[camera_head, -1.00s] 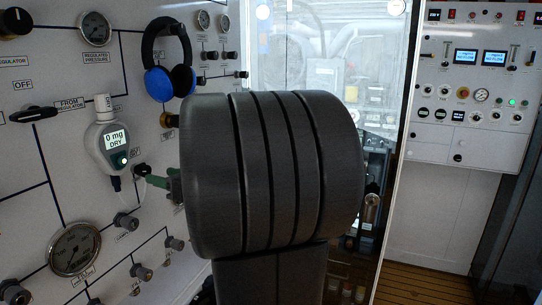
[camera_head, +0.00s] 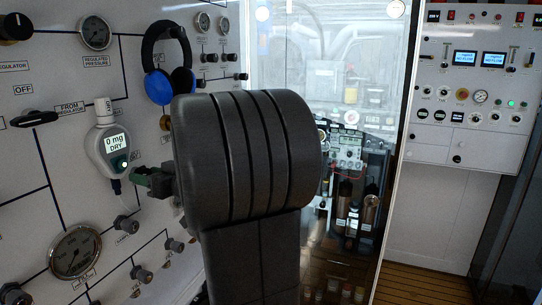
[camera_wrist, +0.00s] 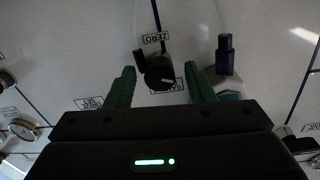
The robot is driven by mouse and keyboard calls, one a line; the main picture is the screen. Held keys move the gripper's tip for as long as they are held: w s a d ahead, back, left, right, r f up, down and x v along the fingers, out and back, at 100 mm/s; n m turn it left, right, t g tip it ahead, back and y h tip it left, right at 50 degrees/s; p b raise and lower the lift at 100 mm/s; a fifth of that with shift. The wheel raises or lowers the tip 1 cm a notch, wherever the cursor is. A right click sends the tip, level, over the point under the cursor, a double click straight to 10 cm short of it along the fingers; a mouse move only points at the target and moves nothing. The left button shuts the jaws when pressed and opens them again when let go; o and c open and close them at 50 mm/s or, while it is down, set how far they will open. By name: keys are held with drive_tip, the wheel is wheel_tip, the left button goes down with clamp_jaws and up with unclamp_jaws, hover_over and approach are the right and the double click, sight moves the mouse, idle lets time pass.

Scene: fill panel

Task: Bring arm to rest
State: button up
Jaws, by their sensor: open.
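My gripper (camera_wrist: 161,88) has two green fingers, spread apart with nothing between them in the wrist view. Past the fingertips is a black knob (camera_wrist: 159,70) on the white panel, below a "ZERO" label; the gap to it cannot be told. In the head view my gripper (camera_head: 140,178) shows as a green finger end near the panel, right of and below the white gauge unit reading "0 mg DRY" (camera_head: 116,150). My own dark arm link hides most of the gripper and part of the panel.
A pressure dial (camera_head: 75,252) and several small valves are at the lower left. A clear door (camera_head: 300,50) stands behind my arm. A control panel (camera_head: 475,85) is at the far right.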

drive_tip(key=s+d+n+b, duration=0.4)
drive_tip(key=d+b, duration=0.3)
drive_tip(key=d, duration=0.5)
drive_tip(key=shift+s+d+b, duration=0.15)
drive_tip(key=shift+s+b, duration=0.2)
drive_tip(key=shift+s, duration=0.3)
idle(2.3)
drive_tip(key=shift+f, duration=0.1)
